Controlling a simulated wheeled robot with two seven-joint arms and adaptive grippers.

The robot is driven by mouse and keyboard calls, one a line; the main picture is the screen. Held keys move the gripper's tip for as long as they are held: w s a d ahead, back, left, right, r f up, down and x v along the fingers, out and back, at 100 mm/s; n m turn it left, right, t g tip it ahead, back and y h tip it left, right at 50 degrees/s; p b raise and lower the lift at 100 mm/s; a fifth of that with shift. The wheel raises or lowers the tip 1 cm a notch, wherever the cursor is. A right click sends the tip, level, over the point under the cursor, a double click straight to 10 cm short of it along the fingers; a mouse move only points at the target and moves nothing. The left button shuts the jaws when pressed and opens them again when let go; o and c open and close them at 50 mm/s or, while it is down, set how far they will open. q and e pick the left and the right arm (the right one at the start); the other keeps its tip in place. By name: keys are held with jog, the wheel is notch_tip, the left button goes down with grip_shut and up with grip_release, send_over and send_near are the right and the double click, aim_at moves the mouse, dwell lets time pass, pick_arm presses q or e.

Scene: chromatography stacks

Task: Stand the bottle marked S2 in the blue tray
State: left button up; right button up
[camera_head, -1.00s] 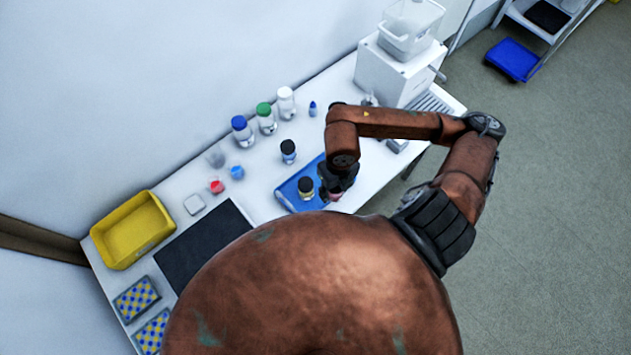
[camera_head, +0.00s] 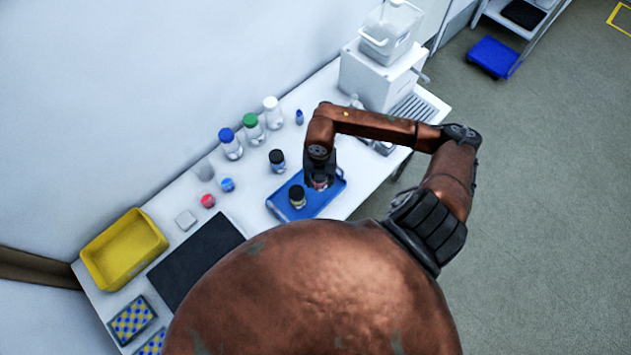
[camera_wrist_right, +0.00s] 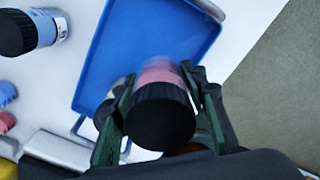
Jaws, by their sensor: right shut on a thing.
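My right gripper (camera_head: 319,184) is shut on a black-capped bottle with a pinkish label; the bottle (camera_wrist_right: 160,115) shows in the right wrist view between the fingers. It is over the blue tray (camera_head: 330,195); whether its base touches the tray is unclear. Another black-capped bottle (camera_head: 297,198), with a yellowish label, stands in the tray at the near left of the gripper. A third black-capped bottle (camera_head: 278,162), with a bluish label, stands on the table beyond the tray; it also shows in the right wrist view (camera_wrist_right: 45,28). I cannot read the labels. My left gripper is out of view.
A blue-capped bottle (camera_head: 230,145), a green-capped bottle (camera_head: 253,129) and a white-capped bottle (camera_head: 273,115) stand near the wall. A dark mat (camera_head: 195,262) and a yellow bin (camera_head: 122,250) lie to the left. A white instrument (camera_head: 375,78) stands at the back right.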

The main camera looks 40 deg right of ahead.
jog(key=w+f, duration=0.2)
jog(key=f, duration=0.1)
jog(key=shift+w+d+f, duration=0.2)
jog(key=shift+w+d, duration=0.2)
jog(key=shift+f, duration=1.45)
jog(key=o, duration=1.3)
jog(key=shift+f, duration=0.1)
notch_tip(320, 180, up, 12)
jog(key=shift+s+r, duration=0.1)
jog(key=shift+r, duration=0.05)
